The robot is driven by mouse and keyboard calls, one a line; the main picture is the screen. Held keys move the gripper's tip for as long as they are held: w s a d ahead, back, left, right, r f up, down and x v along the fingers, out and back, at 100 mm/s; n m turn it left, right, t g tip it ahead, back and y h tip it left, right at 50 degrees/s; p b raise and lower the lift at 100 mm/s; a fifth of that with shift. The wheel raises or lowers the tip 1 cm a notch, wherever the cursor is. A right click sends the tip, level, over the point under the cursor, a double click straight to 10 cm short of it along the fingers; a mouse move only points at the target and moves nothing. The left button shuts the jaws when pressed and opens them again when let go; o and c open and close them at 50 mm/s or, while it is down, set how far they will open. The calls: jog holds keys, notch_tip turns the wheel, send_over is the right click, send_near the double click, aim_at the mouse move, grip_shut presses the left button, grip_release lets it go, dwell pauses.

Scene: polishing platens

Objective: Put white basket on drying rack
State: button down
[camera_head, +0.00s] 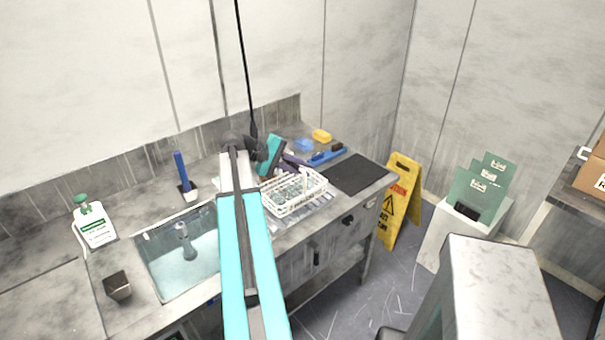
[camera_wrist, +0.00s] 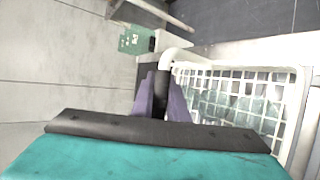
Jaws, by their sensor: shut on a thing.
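The white basket (camera_head: 295,205) is a wire-grid basket with clear glass-like items inside, over the counter right of the sink. In the wrist view the basket (camera_wrist: 285,115) fills the right side. My gripper (camera_head: 290,163) is at its back rim, with purple fingers. In the wrist view my gripper (camera_wrist: 162,88) is shut on the basket's white rim or handle, where a rounded white bar meets the fingertips. A pale, partly see-through rack-like thing (camera_head: 310,217) shows under the basket. I cannot tell whether it is the drying rack, or whether the basket touches it.
A black mat (camera_head: 358,174) lies clear to the right. Blue tools (camera_head: 326,156) and a yellow block (camera_head: 321,135) lie behind. A sink (camera_head: 205,265) with water is left. A yellow floor sign (camera_head: 400,205) stands beyond the counter's right end.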

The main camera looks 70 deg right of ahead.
jog(key=shift+f+p, duration=0.45)
jog(key=shift+f, duration=0.7)
jog(key=c, duration=1.7)
grip_release()
jog(key=shift+f, duration=0.1)
jog(key=shift+c, duration=0.2)
jog(key=b+v, duration=0.4)
jog(key=v, duration=0.8)
